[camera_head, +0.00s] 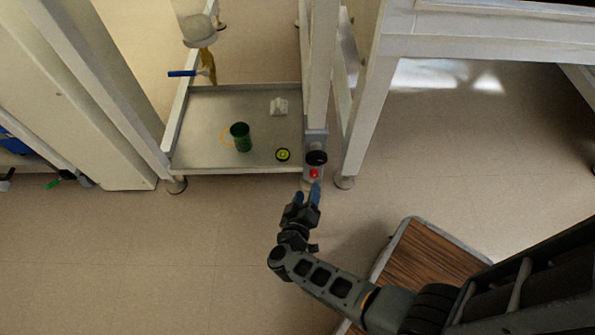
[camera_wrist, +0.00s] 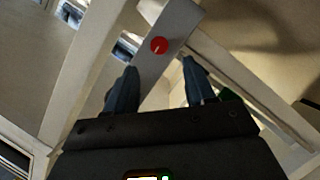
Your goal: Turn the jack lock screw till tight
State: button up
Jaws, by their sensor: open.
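A small red round knob (camera_head: 314,174), which I take to be the jack lock screw, sits low on the grey plate of the frame's front post. It also shows in the wrist view (camera_wrist: 159,45), with a pale line on its face. A black round knob (camera_head: 317,158) sits just above it in the head view. My gripper (camera_head: 308,192) is just in front of and below the red knob. Its two blue fingers are apart and empty; in the wrist view (camera_wrist: 160,82) the red knob appears beyond the gap between them, not held.
A metal tray shelf (camera_head: 205,115) left of the post holds a green cup (camera_head: 241,137), a yellow-and-black disc (camera_head: 283,155) and a white block (camera_head: 279,106). White frame legs (camera_head: 367,125) stand close on the right. A wood-topped platform (camera_head: 428,262) lies near my arm.

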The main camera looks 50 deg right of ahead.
aim_at(313, 175)
jog(key=shift+b+x, duration=1.05)
jog(key=shift+x, duration=2.9)
jog(key=shift+c, duration=0.4)
grip_shut()
